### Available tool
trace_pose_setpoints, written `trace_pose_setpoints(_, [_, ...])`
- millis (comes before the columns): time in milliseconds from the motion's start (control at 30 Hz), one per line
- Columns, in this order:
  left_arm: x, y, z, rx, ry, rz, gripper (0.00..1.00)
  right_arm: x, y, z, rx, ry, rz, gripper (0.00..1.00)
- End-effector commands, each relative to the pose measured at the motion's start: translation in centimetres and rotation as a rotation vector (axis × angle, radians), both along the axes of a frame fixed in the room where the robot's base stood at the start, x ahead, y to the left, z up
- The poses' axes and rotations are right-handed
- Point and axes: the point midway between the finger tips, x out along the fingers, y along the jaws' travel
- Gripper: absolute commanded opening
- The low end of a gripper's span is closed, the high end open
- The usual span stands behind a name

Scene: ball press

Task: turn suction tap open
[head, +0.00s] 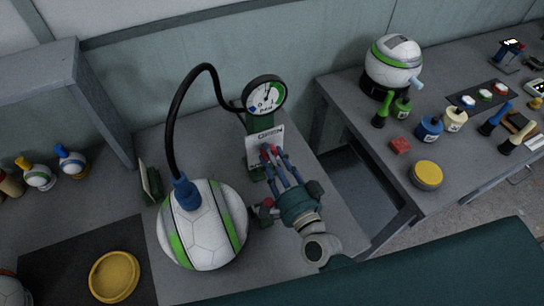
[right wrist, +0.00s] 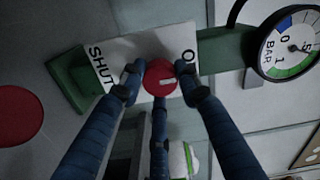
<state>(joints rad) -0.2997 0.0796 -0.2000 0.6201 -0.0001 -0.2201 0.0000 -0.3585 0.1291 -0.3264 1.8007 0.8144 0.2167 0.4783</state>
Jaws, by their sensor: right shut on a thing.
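The suction tap (right wrist: 160,77) is a round red knob with a pale mark, in front of a white plate (right wrist: 135,48) reading SHUT at left and a partly covered word starting with O at right. The mark lies toward the right side of the knob. My right gripper (right wrist: 157,80) is shut on the tap, its blue fingers around it. A round gauge (head: 264,95) stands above the plate. My left gripper is not in view.
A black hose runs from the gauge to a blue fitting on a white and green ball (head: 204,225), left of my right gripper. A yellow dish (head: 114,277) lies on a dark mat at lower left. A second table at right holds another ball (head: 393,66) and several small items.

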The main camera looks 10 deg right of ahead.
Motion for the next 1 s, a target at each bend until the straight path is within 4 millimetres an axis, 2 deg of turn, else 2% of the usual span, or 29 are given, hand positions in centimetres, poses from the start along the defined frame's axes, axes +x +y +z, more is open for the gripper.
trace_pose_setpoints(633, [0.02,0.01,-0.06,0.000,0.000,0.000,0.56,0.03,-0.10,0.03,0.046,0.008,-0.002,0.07])
trace_pose_setpoints(667, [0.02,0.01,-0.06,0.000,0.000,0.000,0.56,0.03,-0.10,0.03,0.046,0.008,-0.002,0.39])
trace_pose_setpoints(733, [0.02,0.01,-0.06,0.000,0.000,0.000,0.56,0.03,-0.09,0.03,0.046,0.008,-0.002,0.52])
trace_pose_setpoints(1000, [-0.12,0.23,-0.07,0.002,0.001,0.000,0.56,-0.03,-0.05,-0.01,0.044,0.008,-0.001,0.52])
